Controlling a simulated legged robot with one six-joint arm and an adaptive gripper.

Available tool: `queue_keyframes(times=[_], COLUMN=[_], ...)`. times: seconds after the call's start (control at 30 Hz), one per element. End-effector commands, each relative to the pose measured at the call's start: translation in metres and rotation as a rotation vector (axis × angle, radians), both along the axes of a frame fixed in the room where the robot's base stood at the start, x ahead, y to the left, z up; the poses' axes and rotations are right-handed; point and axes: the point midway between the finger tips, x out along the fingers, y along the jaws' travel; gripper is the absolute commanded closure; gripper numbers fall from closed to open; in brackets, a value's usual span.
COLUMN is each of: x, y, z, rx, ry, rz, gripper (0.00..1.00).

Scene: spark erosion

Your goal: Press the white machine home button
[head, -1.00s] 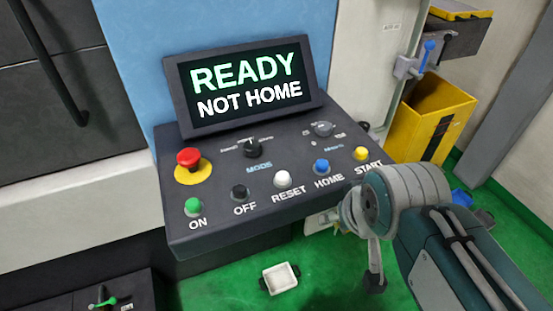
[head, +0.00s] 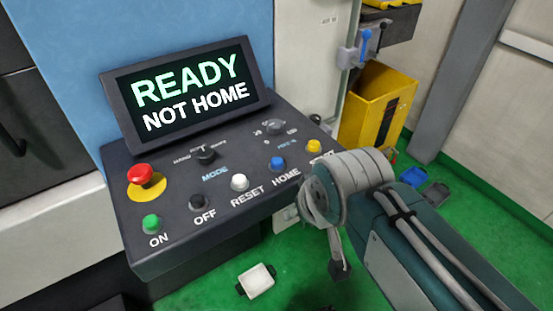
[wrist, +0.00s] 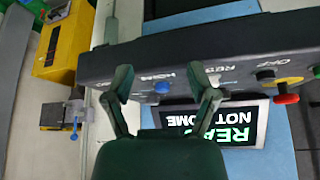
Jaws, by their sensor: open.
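The dark control panel (head: 185,235) carries a row of buttons. The button above the word HOME is blue (head: 278,163); the white button (head: 239,182) is above RESET. The screen (head: 190,90) reads READY NOT HOME. In the wrist view the panel is upside down, and the blue button (wrist: 162,87) shows between the fingers of my gripper (wrist: 160,73), which is open and empty. The right finger partly covers the RESET area there. In the head view my arm stands at the panel's right front, and the gripper's fingers cannot be made out clearly.
A red emergency stop (head: 141,174), a green ON button (head: 151,223), a black OFF button (head: 198,202) and a yellow button (head: 314,146) share the panel. A yellow bin (head: 375,110) stands behind right. A white tray (head: 257,281) lies on the green floor.

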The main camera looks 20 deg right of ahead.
Motion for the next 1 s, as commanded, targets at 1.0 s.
queue_keyframes(times=[1.0], x=[0.0000], y=[0.0000], z=[0.0000], rx=[0.000], ry=[0.000], rz=[0.000], gripper=[1.00])
